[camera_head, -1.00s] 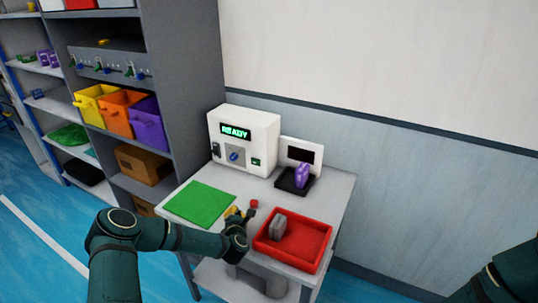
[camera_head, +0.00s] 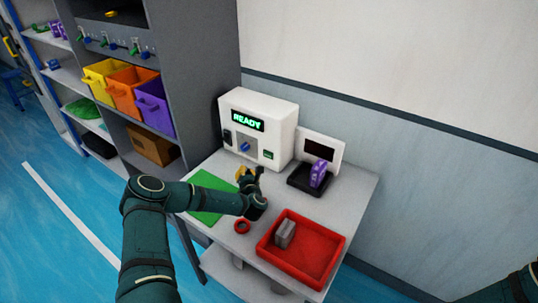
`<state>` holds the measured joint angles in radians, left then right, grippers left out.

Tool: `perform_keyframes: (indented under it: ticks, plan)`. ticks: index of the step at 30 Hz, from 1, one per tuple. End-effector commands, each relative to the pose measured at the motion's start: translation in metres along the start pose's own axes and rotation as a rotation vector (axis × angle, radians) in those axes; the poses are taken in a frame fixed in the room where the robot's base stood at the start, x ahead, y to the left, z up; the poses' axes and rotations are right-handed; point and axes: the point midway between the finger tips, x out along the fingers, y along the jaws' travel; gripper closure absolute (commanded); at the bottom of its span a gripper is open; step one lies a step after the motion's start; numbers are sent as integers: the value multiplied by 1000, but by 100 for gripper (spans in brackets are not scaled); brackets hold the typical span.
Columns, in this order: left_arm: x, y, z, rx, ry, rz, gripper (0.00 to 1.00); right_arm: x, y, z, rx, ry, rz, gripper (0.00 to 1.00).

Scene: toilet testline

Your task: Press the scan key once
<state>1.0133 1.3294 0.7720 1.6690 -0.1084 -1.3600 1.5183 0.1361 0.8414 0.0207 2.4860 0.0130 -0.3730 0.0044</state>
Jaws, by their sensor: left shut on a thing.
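A white machine (camera_head: 284,118) stands at the back of the grey table, its screen (camera_head: 248,123) showing "READY" in green. Its front has a small green key (camera_head: 268,154), a blue knob (camera_head: 245,147) and a dark part at the left edge. No label shows which is the scan key. My left gripper (camera_head: 246,175) is low in front of the machine, below the knob, apart from the green key. It is shut on a small yellow thing (camera_head: 240,172), partly hidden by the fingers. My right gripper is out of view; only part of that arm shows at lower right.
A green mat (camera_head: 205,207) lies under my left arm. A red ring (camera_head: 242,226) lies beside a red tray (camera_head: 318,262) holding a grey block (camera_head: 284,234). A black stand (camera_head: 303,186) with a purple thing (camera_head: 318,173) is right of the machine. Shelves stand at left.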

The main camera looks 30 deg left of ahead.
Motion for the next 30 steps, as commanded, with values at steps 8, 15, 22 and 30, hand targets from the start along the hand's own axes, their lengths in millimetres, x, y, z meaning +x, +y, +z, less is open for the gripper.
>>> perform_keyframes:
  ticks: [8, 15, 22, 30]
  plan:
    - [7, -6, 5, 1, -3, 0, 100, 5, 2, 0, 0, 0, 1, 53]
    - [28, -22, 19, 1, -3, -1, 100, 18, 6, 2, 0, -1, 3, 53]
    - [48, -38, 33, 2, -3, 0, 100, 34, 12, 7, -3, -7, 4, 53]
    - [60, -45, 43, 1, -1, -1, 100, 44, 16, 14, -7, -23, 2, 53]
